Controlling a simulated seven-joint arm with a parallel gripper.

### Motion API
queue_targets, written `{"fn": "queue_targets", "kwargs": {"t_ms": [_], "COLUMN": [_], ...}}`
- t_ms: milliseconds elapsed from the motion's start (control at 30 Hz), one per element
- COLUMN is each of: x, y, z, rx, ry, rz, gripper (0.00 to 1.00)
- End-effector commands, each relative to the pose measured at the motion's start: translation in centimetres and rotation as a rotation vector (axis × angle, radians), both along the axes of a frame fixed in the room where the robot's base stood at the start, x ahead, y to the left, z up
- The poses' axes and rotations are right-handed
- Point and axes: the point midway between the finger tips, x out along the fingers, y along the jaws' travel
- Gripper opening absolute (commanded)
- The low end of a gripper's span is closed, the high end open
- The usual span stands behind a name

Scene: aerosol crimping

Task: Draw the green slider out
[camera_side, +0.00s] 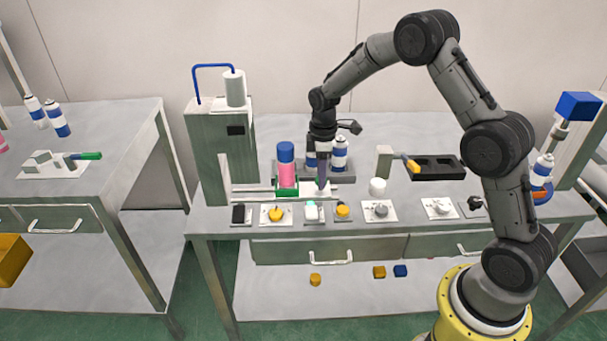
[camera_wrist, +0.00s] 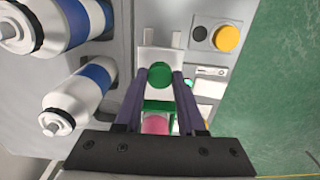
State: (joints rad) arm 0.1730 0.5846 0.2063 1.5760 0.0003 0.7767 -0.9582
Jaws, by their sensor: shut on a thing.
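The green slider (camera_side: 287,191) is at the machine on the left of the main table. A pink can (camera_side: 287,174) with a blue cap stands in it. In the wrist view the slider (camera_wrist: 158,105) shows as a green holder beside the pink can (camera_wrist: 155,126), with a round green knob (camera_wrist: 160,74) on a white plate (camera_wrist: 150,58). My gripper (camera_side: 322,187) points down just right of the can. In the wrist view my gripper (camera_wrist: 158,78) has its two fingers on either side of the knob, shut on it. The fingers hide the knob in the side view.
White-and-blue cans (camera_side: 340,154) stand in a grey rack (camera_side: 347,172) behind my gripper. The crimping machine (camera_side: 222,145) rises at left. Several buttons and switches, one yellow (camera_side: 276,214), line the front edge. A black tray (camera_side: 435,168) lies to the right.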

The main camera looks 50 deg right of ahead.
Motion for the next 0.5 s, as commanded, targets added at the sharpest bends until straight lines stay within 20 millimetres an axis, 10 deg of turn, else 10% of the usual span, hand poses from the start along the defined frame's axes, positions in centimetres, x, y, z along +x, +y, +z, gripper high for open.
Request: {"fn": "queue_targets", "kwargs": {"t_ms": [500], "x": [-1.5], "y": [-1.7], "z": [0.2], "rx": [-0.004], "ry": [-0.002], "rz": [0.0], "gripper": [0.0]}}
